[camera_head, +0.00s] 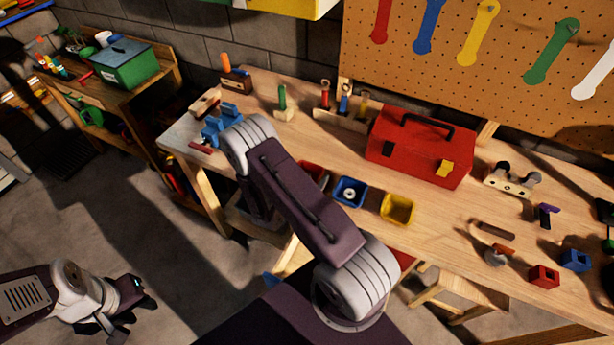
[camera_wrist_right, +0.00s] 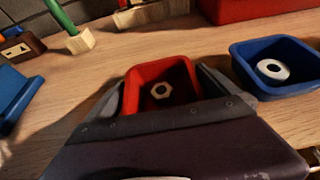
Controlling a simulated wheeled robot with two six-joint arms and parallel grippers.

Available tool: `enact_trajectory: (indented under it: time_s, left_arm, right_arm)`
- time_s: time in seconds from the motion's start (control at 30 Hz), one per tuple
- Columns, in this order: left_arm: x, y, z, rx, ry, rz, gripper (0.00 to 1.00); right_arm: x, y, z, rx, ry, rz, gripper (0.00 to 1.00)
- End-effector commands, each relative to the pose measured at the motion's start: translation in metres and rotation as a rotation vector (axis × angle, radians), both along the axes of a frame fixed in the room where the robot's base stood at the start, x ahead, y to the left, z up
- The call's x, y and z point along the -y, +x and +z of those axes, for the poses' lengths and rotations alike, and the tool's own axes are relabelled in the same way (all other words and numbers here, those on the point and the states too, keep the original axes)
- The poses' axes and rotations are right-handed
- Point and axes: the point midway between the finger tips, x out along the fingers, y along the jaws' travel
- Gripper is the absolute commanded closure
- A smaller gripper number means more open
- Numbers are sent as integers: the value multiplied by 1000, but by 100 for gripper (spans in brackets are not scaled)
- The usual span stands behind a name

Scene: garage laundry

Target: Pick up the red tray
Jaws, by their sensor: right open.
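The red tray (camera_wrist_right: 158,70) is a small open bin with a hex nut inside. It sits on the wooden workbench. In the head view the red tray (camera_head: 317,170) is partly hidden behind my right arm. My right gripper (camera_wrist_right: 162,84) is open, with one finger to each side of the tray. Its palm hides the tray's near part, and I cannot tell whether the fingers touch the tray. My left gripper (camera_head: 130,301) is low at the left over the floor, away from the bench; its jaw opening is unclear.
A blue tray (camera_head: 350,191) with a white ring stands just right of the red one, then a yellow tray (camera_head: 397,208). A red toolbox (camera_head: 420,145) stands behind them. A blue vise (camera_head: 222,122) and a screwdriver rack (camera_head: 342,120) are also on the bench (camera_head: 440,215).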

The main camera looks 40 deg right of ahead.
Motion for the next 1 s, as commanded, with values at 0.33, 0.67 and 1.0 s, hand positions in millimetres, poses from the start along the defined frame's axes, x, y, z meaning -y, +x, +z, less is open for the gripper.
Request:
enact_trajectory:
  time_s: [0.33, 0.67, 1.0]
  left_arm:
    - [0, 0, 0, 0, 0, 0, 66]
    - [0, 0, -1, 0, 0, 0, 66]
    - [0, 0, -6, 0, 0, 0, 66]
  right_arm:
    - [0, 0, 0, 0, 0, 0, 63]
    - [0, 0, 9, 2, 0, 1, 63]
    - [1, -2, 43, 2, 0, -2, 63]
